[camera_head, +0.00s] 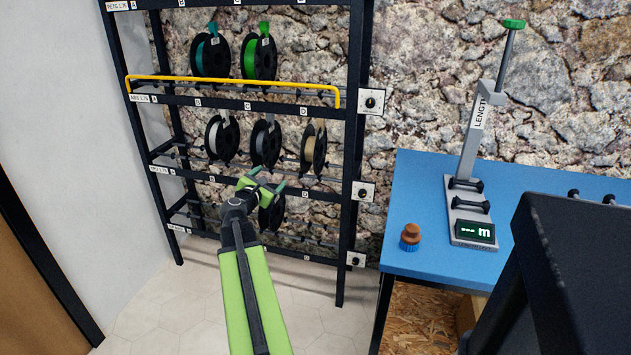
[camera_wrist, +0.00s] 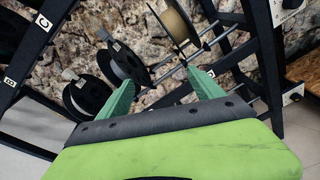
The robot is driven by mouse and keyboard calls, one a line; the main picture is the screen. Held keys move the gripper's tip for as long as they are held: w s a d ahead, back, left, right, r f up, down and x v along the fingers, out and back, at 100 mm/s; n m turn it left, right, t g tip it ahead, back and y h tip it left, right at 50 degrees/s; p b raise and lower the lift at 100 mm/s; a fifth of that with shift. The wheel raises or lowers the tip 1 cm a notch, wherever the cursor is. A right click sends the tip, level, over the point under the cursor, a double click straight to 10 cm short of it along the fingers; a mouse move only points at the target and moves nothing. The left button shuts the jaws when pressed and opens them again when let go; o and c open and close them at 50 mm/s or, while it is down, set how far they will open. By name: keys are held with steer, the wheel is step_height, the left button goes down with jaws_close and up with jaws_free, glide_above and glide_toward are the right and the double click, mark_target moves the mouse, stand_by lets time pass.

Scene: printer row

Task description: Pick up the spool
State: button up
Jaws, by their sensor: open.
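Several spools hang on the dark rack. On its middle rail are a white-grey spool (camera_head: 222,138), a grey spool (camera_head: 265,144) and a tan spool (camera_head: 314,148). A dark spool (camera_head: 271,213) hangs one rail lower, partly hidden behind my gripper (camera_head: 268,178). The frames do not show which spool is meant. My gripper is open and empty, in front of the rack just below the grey spool.
A teal spool (camera_head: 211,53) and a green spool (camera_head: 258,57) hang on the top rail, above a yellow bar (camera_head: 235,79). Knobs line the rack's right post.

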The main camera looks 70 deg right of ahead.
mark_target(311, 157)
steer(key=s+d+f+n+h+b, duration=0.2)
steer(key=s+d+n+b, duration=0.1)
steer(key=s+d+n, duration=0.4)
steer(key=d, duration=0.5)
steer(key=d+m, duration=0.1)
steer(key=d, duration=0.5)
steer(key=d+m, duration=0.1)
steer(key=d, duration=0.4)
steer(key=shift+w+d+r+p, duration=0.1)
steer(key=shift+w+d+p, duration=0.2)
steer(key=shift+d+p, duration=0.1)
steer(key=shift+a, duration=0.1)
steer(key=shift+c, duration=0.2)
jaws_close()
